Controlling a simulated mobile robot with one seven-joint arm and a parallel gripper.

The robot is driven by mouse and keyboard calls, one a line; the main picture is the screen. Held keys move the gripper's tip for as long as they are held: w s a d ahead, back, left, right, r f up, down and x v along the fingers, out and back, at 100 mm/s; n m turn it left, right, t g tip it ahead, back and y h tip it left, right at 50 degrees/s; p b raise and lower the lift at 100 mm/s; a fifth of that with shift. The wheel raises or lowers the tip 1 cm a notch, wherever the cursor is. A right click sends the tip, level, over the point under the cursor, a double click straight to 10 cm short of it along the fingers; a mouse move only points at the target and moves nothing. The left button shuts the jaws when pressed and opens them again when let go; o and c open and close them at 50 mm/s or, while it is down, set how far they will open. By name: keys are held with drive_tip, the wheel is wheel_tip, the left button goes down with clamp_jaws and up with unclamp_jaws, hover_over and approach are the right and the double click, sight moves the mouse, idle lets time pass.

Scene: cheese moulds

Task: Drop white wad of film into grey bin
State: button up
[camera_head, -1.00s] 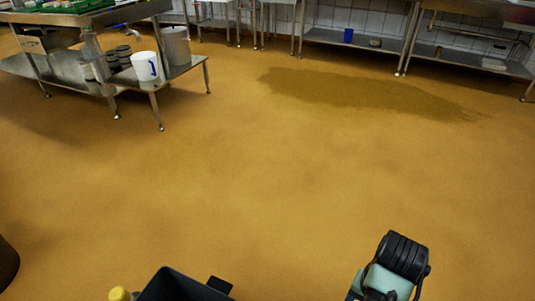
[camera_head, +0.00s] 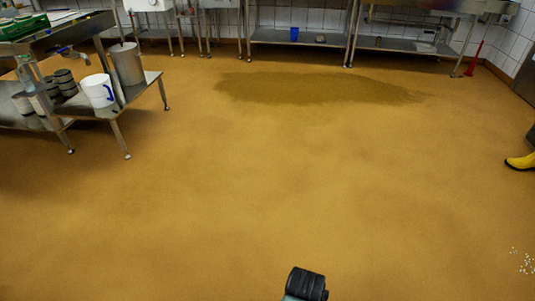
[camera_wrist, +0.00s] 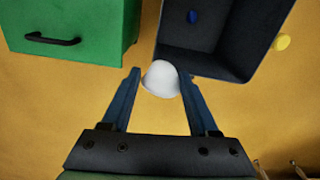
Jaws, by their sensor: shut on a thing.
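The white wad of film (camera_wrist: 161,80) is between the fingertips of my gripper (camera_wrist: 159,82) in the wrist view, and the gripper is shut on it. The dark grey bin (camera_wrist: 222,62) is at the top right of the wrist view, beyond the fingertips, its open inside partly visible. A small blue item (camera_wrist: 193,16) lies inside the bin. The wad shows just short of the bin's near edge in the picture; its height above the floor I cannot tell. The head view shows only part of my arm at the bottom, with neither wad nor bin.
A green box (camera_wrist: 70,20) with a black handle stands left of the bin. A wet patch (camera_head: 315,88), a steel table (camera_head: 140,92) and a yellow boot (camera_head: 521,161) are farther off. Mid-floor is clear.

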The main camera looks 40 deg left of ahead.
drive_tip(key=s+a+f+n+p, duration=0.1)
drive_tip(key=s+a+f+n, duration=0.1)
drive_tip(key=s, duration=0.2)
drive_tip(key=s+a+f+n+p, duration=0.1)
drive_tip(key=s+a+f+n, duration=0.1)
drive_tip(key=s, duration=0.2)
drive_tip(key=s+a+f+n+p, duration=0.1)
drive_tip(key=s+f+n, duration=0.1)
drive_tip(key=s+n, duration=0.1)
drive_tip(key=shift+s+a, duration=0.4)
drive_tip(key=shift+s, duration=0.35)
drive_tip(key=f+b, duration=0.6)
drive_tip(key=shift+s+f, duration=0.1)
drive_tip(key=shift+s, duration=0.1)
drive_tip(key=o, duration=1.4)
wheel_tip(320, 180, up, 13)
drive_tip(key=p, duration=0.5)
drive_tip(key=shift+p, duration=0.35)
